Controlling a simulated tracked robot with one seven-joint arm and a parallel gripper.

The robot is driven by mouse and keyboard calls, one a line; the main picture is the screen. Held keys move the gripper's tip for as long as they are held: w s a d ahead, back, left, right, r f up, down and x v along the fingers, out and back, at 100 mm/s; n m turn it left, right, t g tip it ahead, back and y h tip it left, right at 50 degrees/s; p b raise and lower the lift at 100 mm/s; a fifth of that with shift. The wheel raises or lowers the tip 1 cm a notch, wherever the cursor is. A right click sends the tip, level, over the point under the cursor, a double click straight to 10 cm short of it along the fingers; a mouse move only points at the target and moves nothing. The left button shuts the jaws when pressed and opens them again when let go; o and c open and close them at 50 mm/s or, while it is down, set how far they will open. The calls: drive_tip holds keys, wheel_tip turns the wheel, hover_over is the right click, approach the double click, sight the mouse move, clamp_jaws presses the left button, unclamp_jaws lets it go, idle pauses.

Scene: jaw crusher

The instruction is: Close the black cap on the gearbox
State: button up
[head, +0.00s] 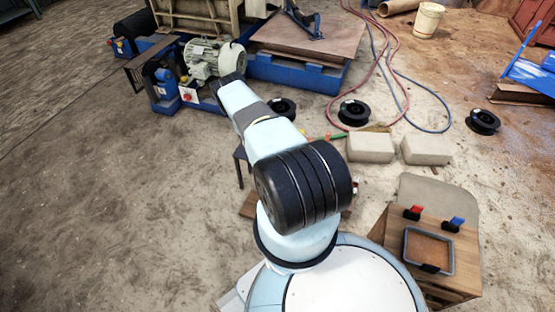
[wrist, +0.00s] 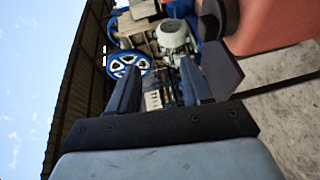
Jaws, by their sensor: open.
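My gripper (wrist: 159,70) is open in the wrist view, its two dark fingers apart with nothing held between them. In the head view, my arm reaches away to the upper left, and the dark end of my gripper (head: 231,80) is just in front of the grey-green motor (head: 208,60). The motor also shows beyond the fingers in the wrist view (wrist: 172,35). A blue unit (head: 166,84) beside the motor may be the gearbox; I cannot tell for sure. I cannot make out the black cap in either view.
A large orange-red body (wrist: 275,22) is close at the upper right of the wrist view. A blue spoked wheel (wrist: 128,64) stands beyond the left finger. Black spools (head: 354,112), pale blocks (head: 371,147) and hoses lie right of my arm. A wooden box (head: 455,278) stands at lower right.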

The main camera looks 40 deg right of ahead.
drive_tip(key=shift+s+a+r, duration=0.45)
drive_tip(key=shift+s+r, duration=0.35)
drive_tip(key=shift+r, duration=0.05)
drive_tip(key=shift+s+a+r, duration=0.45)
drive_tip(key=shift+s+r, duration=0.35)
drive_tip(key=shift+r, duration=0.05)
drive_tip(key=v, duration=1.3)
drive_tip(key=shift+s+a, duration=0.25)
drive_tip(key=shift+s, duration=0.1)
